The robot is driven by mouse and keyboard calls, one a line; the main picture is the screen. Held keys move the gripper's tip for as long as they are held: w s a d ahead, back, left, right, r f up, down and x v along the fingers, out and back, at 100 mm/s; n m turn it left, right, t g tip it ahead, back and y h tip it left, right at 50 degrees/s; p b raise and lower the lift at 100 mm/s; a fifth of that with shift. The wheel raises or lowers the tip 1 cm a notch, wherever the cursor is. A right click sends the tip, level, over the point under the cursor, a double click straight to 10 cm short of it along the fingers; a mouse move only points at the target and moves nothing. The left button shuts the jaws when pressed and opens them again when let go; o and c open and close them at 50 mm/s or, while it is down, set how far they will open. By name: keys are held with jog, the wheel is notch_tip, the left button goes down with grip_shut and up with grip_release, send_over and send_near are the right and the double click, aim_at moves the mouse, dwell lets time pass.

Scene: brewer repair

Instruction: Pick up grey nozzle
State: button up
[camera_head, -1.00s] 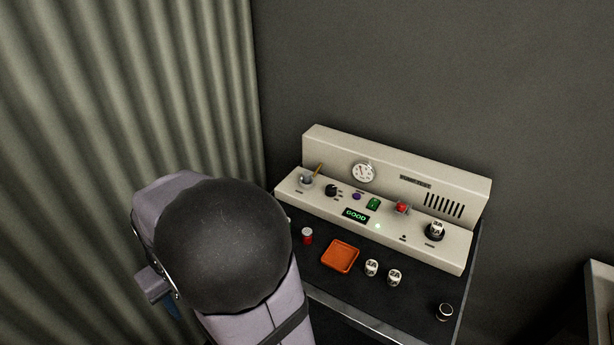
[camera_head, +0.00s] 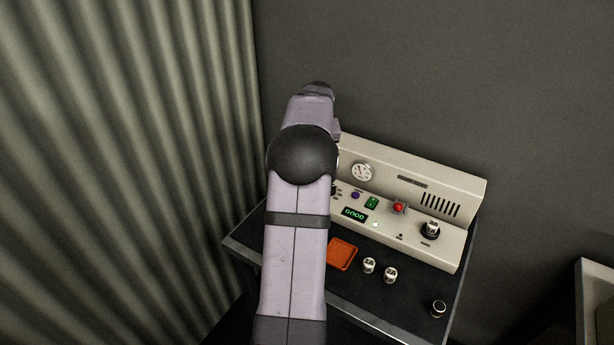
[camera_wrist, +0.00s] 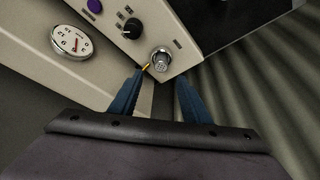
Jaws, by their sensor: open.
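The grey nozzle (camera_wrist: 160,60) is a short round grey piece with a small brass-coloured stick beside it. It sits on the beige panel, near its end, in the wrist view. My gripper (camera_wrist: 160,75) shows as two blue fingers, open and empty. The fingertips appear just short of the nozzle in the picture, one on either side of it; I cannot tell the gap in depth. In the head view my arm hides the nozzle and the gripper.
The beige console (camera_head: 455,215) carries a gauge (camera_wrist: 70,43), a black knob (camera_wrist: 130,30) and a purple button (camera_wrist: 95,6).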

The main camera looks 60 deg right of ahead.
jog(key=shift+p+x, duration=1.95)
jog(key=shift+x, duration=1.7)
jog(key=shift+s+a, duration=0.1)
jog(key=shift+a, duration=0.1)
grip_shut()
